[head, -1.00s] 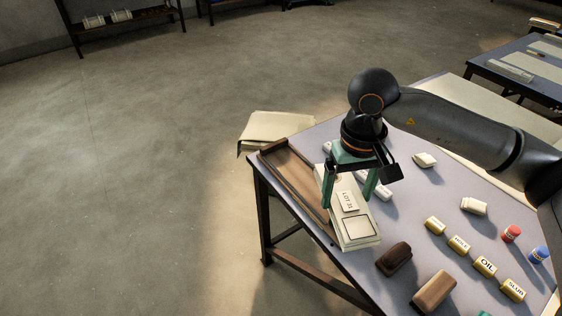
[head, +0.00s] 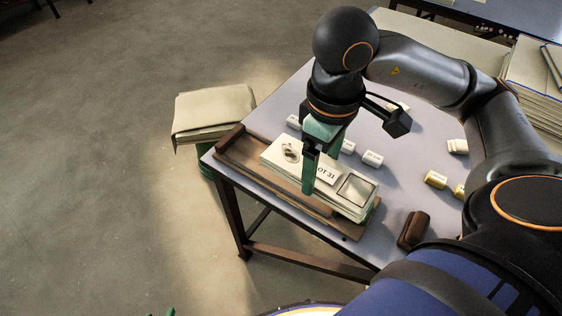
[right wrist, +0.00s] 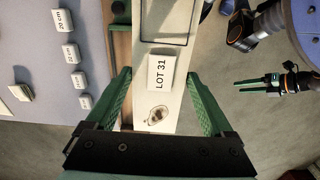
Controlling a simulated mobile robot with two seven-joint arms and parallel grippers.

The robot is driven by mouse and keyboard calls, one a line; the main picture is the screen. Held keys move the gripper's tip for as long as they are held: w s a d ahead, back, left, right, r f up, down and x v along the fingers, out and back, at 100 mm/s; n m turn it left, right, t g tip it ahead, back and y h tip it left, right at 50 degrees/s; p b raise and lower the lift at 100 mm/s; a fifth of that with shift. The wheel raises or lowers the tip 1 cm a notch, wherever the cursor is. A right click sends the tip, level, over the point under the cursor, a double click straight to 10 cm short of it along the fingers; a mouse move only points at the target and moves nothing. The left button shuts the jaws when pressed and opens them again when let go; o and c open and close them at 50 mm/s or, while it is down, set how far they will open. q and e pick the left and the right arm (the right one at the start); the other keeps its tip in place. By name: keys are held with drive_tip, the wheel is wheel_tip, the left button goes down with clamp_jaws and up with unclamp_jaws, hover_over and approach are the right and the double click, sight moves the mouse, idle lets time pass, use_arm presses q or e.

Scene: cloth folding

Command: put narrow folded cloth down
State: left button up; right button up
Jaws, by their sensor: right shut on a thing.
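The narrow folded cloth (head: 345,190) is a pale stack with a "LOT 31" label, a dark stain and a framed square. It lies lengthwise over the brown wooden tray (head: 232,148) at the table's front left edge; I cannot tell if it rests on the tray floor. My right gripper (head: 309,190), with green fingers, is shut across the cloth's middle. In the right wrist view the cloth (right wrist: 174,100) runs between both fingers. My left gripper (right wrist: 262,87) shows at the right of that view, empty, its fingers apart.
Small white labelled blocks (head: 373,158) stand behind the tray. A dark brown brush-like block (head: 412,230) is right of it, with gold tins (head: 435,179) farther back. A larger cloth stack (head: 214,108) stands left of the table. The table's middle (head: 395,185) has free room.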

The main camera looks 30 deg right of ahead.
sight(297, 147)
drive_tip(key=shift+s+d+f, duration=0.2)
drive_tip(key=shift+s, duration=0.05)
drive_tip(key=w+f, duration=0.1)
drive_tip(key=w, duration=0.2)
drive_tip(key=w+f, duration=0.1)
drive_tip(key=w, duration=0.2)
drive_tip(key=w+f, duration=0.2)
drive_tip(key=shift+w+d+b, duration=0.3)
drive_tip(key=shift+w+d, duration=0.1)
drive_tip(key=w+f, duration=0.3)
drive_tip(key=f, duration=0.1)
drive_tip(key=shift+w+d+f+b, duration=0.2)
drive_tip(key=shift+w+f+b, duration=0.1)
drive_tip(key=shift+w, duration=0.05)
drive_tip(key=shift+w+f, duration=0.2)
drive_tip(key=f, duration=0.3)
drive_tip(key=shift+w+f, duration=0.3)
drive_tip(key=shift+f, duration=0.05)
